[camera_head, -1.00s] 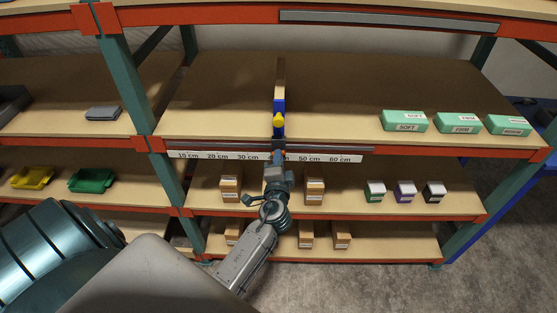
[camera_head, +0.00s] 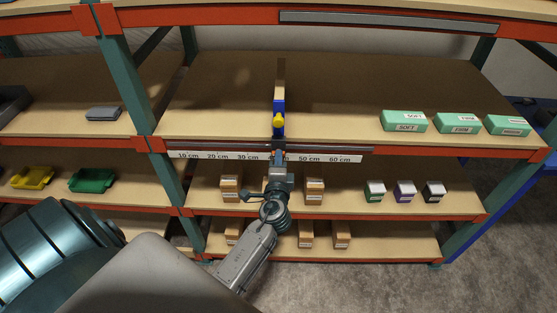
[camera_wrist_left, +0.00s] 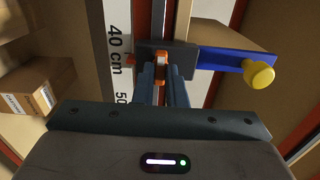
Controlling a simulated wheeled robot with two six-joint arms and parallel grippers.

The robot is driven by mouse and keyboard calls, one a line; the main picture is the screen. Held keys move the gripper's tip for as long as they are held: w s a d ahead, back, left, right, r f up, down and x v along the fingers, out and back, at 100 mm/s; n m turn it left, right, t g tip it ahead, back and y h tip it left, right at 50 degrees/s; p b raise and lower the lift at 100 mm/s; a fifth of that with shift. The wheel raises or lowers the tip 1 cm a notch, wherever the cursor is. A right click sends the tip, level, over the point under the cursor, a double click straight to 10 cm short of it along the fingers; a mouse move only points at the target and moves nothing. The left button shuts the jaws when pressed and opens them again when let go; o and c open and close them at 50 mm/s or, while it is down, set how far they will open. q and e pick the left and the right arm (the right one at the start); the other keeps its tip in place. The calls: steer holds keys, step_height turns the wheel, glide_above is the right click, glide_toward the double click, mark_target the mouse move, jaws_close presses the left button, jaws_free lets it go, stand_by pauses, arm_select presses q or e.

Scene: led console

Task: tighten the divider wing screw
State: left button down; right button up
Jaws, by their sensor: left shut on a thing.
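The divider (camera_head: 280,80) stands upright on the middle shelf with a blue bracket (camera_head: 279,105) and a yellow knob (camera_head: 278,121) at its front. In the left wrist view the blue bracket (camera_wrist_left: 222,62) and the yellow knob (camera_wrist_left: 258,75) are to the right of the fingers. My left gripper (camera_head: 278,156) is at the shelf's front rail, just below the knob. Its fingers are shut on a small orange piece, apparently the wing screw (camera_wrist_left: 160,66), at the dark clamp block (camera_wrist_left: 183,55). The fingers hide part of the screw. My right gripper is not in view.
A centimetre scale (camera_head: 215,156) runs along the rail; the left gripper is near its 40 cm mark. Green boxes (camera_head: 404,121) stand at the right of the shelf. Small cartons (camera_head: 231,188) are on the shelf below.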

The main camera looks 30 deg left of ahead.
arm_select(q)
steer(key=c, duration=1.5)
jaws_free()
steer(key=shift+s, duration=0.1)
steer(key=shift+o, duration=0.2)
steer(key=b+v, duration=0.4)
steer(key=v, duration=0.7)
steer(key=shift+a+f, duration=0.1)
